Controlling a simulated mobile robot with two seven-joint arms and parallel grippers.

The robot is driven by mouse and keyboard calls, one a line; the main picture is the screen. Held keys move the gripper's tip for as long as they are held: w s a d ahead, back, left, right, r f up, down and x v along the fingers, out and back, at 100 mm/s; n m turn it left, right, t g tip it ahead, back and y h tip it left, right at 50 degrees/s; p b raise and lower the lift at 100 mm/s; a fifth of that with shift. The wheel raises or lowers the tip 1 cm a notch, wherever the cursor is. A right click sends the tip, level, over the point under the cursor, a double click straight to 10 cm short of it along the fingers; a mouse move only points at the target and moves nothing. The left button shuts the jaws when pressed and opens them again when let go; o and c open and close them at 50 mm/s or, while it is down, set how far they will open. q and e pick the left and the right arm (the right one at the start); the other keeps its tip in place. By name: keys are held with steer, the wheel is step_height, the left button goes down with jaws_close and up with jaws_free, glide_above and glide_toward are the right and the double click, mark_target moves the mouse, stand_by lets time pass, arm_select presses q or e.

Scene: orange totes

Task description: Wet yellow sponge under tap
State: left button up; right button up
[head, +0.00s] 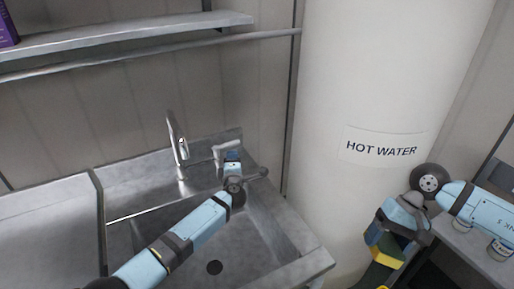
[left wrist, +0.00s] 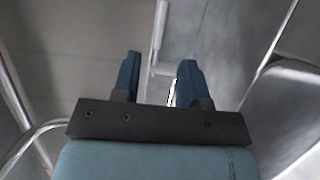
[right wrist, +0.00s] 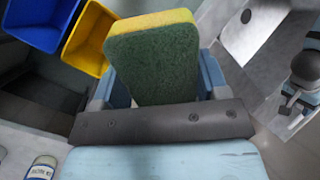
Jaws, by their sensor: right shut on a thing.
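The yellow sponge (head: 389,250) with a green scouring side is held by my right gripper (head: 378,236) at the right, in front of the white tank. In the right wrist view the sponge (right wrist: 153,62) stands up between the fingers, green face toward the camera. The metal tap (head: 177,145) rises at the back of the sink (head: 285,220). My left gripper (head: 231,157) is at the back of the sink, right of the spout, near a grey lever-like fitting (head: 219,152). In the left wrist view its blue fingers (left wrist: 158,78) are apart with nothing clearly between them.
A white tank labelled HOT WATER (head: 375,80) stands right of the sink. A metal shelf (head: 120,37) with a rail hangs above. Blue and yellow bins (right wrist: 88,38) and a small jar (right wrist: 42,167) show in the right wrist view. The left counter (head: 50,235) is clear.

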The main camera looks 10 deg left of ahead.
mark_target(233, 146)
arm_select(q)
steer(key=b+x, duration=0.4)
steer(key=x, duration=0.1)
steer(key=b+x, duration=0.3)
steer(key=shift+w+f, duration=0.1)
steer(key=shift+f, duration=0.25)
steer(key=shift+w+r+b, duration=0.2)
steer(key=shift+w+b, duration=0.4)
steer(key=shift+w, duration=0.1)
jaws_close()
